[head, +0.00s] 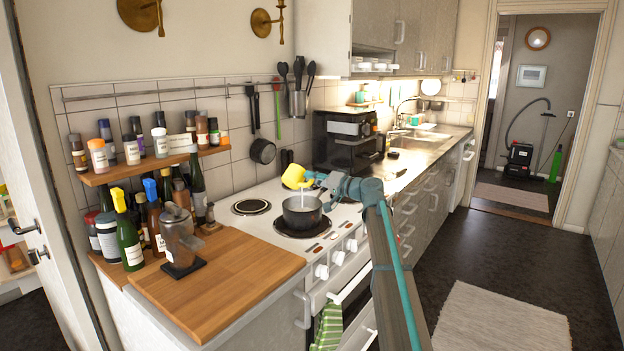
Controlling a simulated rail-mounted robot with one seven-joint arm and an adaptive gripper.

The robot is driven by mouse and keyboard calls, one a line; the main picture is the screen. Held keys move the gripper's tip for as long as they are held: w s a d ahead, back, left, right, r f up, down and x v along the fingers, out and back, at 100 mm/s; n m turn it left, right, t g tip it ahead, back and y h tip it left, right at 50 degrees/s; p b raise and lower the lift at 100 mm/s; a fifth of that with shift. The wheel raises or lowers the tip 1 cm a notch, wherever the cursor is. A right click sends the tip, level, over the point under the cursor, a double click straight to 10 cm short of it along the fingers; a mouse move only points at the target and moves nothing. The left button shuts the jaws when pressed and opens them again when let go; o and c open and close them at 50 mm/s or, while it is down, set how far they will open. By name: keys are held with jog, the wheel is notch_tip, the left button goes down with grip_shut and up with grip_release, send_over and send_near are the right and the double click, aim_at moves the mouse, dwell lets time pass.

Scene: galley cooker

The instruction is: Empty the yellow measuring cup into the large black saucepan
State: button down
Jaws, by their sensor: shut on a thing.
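The yellow measuring cup (294,176) is tilted above the large black saucepan (302,219). My gripper (314,179) is shut on the cup from its right side. A thin pale streak shows between the cup and the saucepan and looks like contents running down; I cannot tell how much is left in the cup. The saucepan stands upright on a dark burner of the white cooker. Its inside is mostly too small to make out. The cup and saucepan are apart.
The white cooker (262,190) has a free burner (251,207) at left. A black microwave-like appliance (345,140) stands behind to the right. A small pan (262,151) hangs on the wall.

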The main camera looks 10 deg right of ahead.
jog(key=shift+w+d+f+m+p, duration=0.15)
jog(key=shift+f+m+p, duration=0.1)
jog(key=shift+m+p, duration=0.7)
jog(key=shift+w+d+f+m+p, duration=0.2)
jog(key=shift+m+p, duration=0.45)
jog(key=shift+m, duration=0.6)
dwell(2.3)
jog(key=shift+w+d+f+m+p, duration=0.15)
jog(key=shift+f+m+p, duration=0.15)
jog(key=shift+m+p, duration=0.5)
dwell(0.7)
jog(key=shift+f+b, duration=0.15)
jog(key=shift+b, duration=0.15)
jog(key=shift+b, duration=0.4)
